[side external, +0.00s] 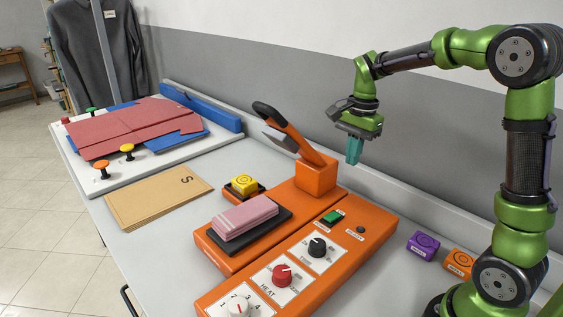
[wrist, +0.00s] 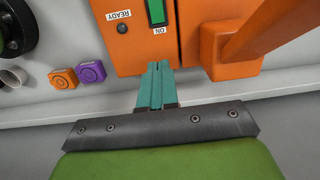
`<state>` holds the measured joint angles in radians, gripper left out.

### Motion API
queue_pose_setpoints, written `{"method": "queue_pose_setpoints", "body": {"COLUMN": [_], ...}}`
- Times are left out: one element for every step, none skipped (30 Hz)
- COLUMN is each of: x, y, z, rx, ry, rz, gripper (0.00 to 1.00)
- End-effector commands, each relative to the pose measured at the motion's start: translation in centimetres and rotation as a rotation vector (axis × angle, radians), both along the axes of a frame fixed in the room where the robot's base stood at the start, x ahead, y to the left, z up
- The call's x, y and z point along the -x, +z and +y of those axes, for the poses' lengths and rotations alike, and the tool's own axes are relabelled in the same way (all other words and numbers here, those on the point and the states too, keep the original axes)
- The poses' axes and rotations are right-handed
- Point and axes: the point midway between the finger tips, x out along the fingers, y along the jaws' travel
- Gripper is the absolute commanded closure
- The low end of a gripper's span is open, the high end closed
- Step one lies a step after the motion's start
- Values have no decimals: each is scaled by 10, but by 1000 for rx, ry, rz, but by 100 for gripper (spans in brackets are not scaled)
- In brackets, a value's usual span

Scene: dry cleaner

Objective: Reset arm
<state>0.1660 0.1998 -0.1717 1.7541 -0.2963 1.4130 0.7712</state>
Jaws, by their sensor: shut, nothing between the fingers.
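My gripper (side external: 354,150) hangs in the air behind and above the orange press machine (side external: 378,226) in the side external view. Its teal fingers are together with nothing between them. The fingers also show shut in the wrist view (wrist: 158,68), pointing toward the machine's edge near the green switch (wrist: 156,12). My green and black arm reaches in from the right, bent at the elbow.
The press handle (side external: 287,130) stands raised near my gripper. Pink folded cloth (side external: 246,218) lies on the dark plate. A tan folder (side external: 158,197) and red cloth (side external: 125,125) lie left.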

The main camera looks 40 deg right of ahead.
Motion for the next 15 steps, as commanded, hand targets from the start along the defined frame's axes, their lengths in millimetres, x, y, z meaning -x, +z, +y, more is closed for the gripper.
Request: {"method": "queue_pose_setpoints", "body": {"x": [-2, -1, 1, 3, 6, 12, 15, 20, 25, 30, 35, 42, 48, 55, 64], "y": [1, -1, -6, -9, -8, -7, -4, -2, 2, 5, 8, 12, 15, 18, 21], "z": [-1, -1, 0, 3, 7, 15, 20, 26, 35, 41, 48, 56, 64, 71, 80], "rx": [6, 7, 7, 6, 6, 9, 12, 18, 24, 32, 39, 53, 64, 78, 98], "ry": [30, 58, 105, 149, 200, 277, 329, 382, 448, 499, 548, 615, 666, 718, 785], "rz": [-10, -14, -18, -26, -46, -77, -102, -126, -161, -187, -214, -252, -283, -313, -356], "gripper": [100, 100, 100, 100, 100, 100, 100, 100, 100, 100, 100, 100, 100, 100, 100]}}
